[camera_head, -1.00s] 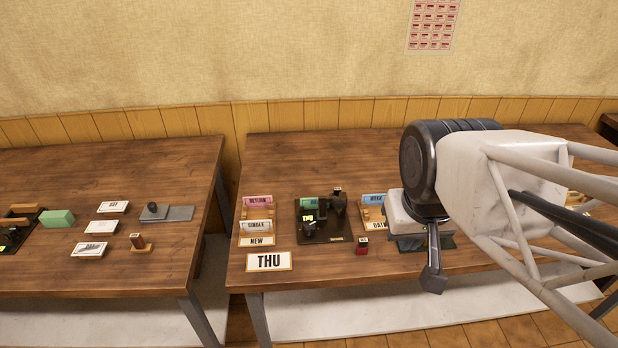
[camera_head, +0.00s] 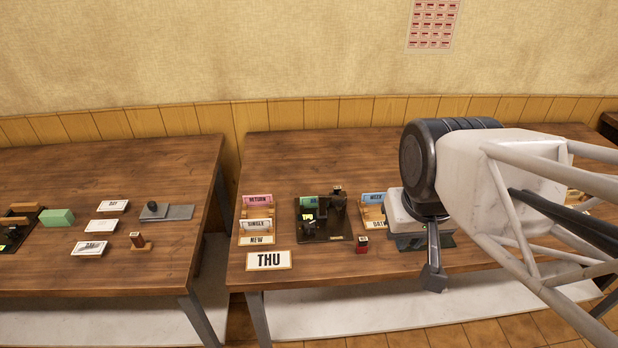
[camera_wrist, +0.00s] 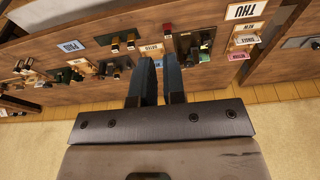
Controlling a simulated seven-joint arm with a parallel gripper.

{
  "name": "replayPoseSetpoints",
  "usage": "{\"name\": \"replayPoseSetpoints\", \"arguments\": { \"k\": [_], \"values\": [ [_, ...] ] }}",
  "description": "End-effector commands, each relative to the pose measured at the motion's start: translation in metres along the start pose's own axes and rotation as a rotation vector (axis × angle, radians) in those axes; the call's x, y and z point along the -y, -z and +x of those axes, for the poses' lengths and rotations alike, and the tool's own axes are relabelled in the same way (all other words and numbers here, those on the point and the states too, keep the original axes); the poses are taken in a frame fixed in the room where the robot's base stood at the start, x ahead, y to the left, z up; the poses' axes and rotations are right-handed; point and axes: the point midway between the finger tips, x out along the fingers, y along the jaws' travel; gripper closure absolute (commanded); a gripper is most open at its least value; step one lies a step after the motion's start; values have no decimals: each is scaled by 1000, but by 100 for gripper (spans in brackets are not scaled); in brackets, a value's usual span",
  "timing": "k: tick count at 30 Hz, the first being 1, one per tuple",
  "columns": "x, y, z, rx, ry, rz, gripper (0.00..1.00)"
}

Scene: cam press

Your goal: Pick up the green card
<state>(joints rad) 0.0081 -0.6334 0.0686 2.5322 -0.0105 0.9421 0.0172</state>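A small green card (camera_head: 308,202) stands upright at the back left of a black press (camera_head: 322,236) on the right-hand table. A yellow-green tag lies just in front of it. My gripper (camera_head: 434,280) hangs over the front of the same table, to the right of the press and apart from the card.
A pink RETURN card (camera_head: 258,201) and a blue card (camera_head: 374,198) stand in wooden holders either side of the press. A THU card (camera_head: 269,260) lies at the front left. A red-based stamp (camera_head: 362,247) stands near the press. A green block (camera_head: 58,217) sits on the left table.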

Motion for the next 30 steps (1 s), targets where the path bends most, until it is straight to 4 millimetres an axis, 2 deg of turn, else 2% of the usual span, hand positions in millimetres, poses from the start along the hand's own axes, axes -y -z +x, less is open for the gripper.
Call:
{"name": "replayPoseSetpoints", "arguments": {
  "k": [1,4,17,23,30],
  "values": [
    [0,0,0,0,0,0,82],
    [0,0,0,0,0,0,66],
    [1,6,1,3,1,-19,66],
    [5,28,6,18,4,-107,66],
    [15,76,20,46,15,-299,66]
  ]
}}
